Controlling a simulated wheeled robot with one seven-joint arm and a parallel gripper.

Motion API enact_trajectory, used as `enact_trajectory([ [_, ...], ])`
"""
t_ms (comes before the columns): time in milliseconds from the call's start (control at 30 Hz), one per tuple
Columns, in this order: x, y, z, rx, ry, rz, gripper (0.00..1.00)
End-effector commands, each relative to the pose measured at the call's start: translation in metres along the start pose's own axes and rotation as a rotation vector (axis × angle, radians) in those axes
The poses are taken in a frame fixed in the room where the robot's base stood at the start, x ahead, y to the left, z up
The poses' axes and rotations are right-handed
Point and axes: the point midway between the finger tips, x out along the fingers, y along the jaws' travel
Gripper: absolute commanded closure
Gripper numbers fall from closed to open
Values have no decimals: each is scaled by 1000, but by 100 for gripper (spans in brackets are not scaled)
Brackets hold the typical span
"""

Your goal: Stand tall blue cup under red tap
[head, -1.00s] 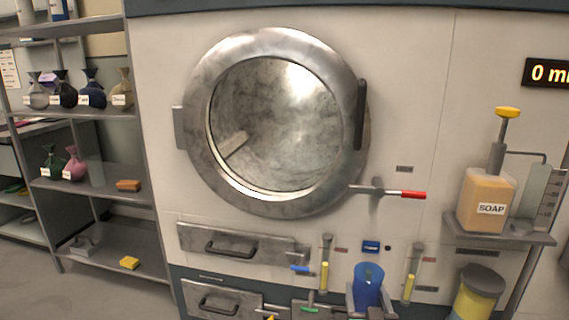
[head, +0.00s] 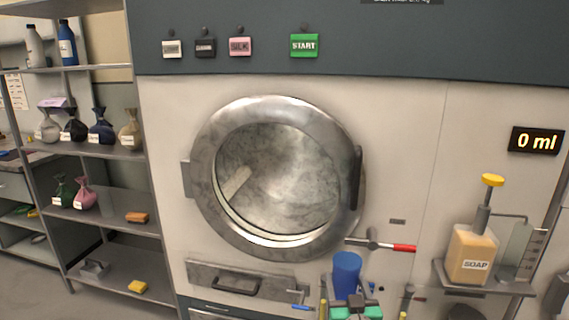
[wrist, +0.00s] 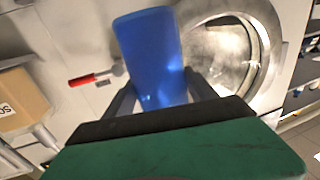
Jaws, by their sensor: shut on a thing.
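The tall blue cup (head: 347,275) is held in front of the machine, just below and left of the red-tipped tap lever. My gripper (head: 352,308) is shut on the cup, with its green body below it. The red tap lever (head: 403,248) sticks out to the right from a metal fitting beside the round door. In the wrist view the cup (wrist: 152,60) stands between my gripper's fingers (wrist: 158,95), and the red handle (wrist: 82,80) is to its left, apart from it. Any spout under the tap is not clearly visible.
A soap dispenser (head: 472,252) stands on a bracket shelf (head: 485,286) at the right. The round metal door (head: 275,105) and a drawer (head: 235,283) are on the left. Shelves with bottles and small sacks (head: 100,150) stand further left. A display (head: 536,141) reads 0 ml.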

Motion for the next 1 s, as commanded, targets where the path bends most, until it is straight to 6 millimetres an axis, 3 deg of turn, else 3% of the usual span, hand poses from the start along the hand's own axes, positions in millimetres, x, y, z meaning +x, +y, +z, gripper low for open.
enact_trajectory([
  [33, 6, 0, -40, 0, -2, 0, 77],
  [100, 13, 1, -65, 0, -1, 0, 77],
  [300, 33, 2, -125, 0, -1, 1, 77],
  [400, 39, 2, -140, 0, -1, 1, 77],
  [533, 43, 2, -141, 0, -2, 1, 77],
  [667, 34, 1, -114, 0, -7, 0, 77],
  [800, 7, 0, -88, 0, -2, -2, 77],
  [1000, -29, 0, -92, 1, 10, -2, 77],
])
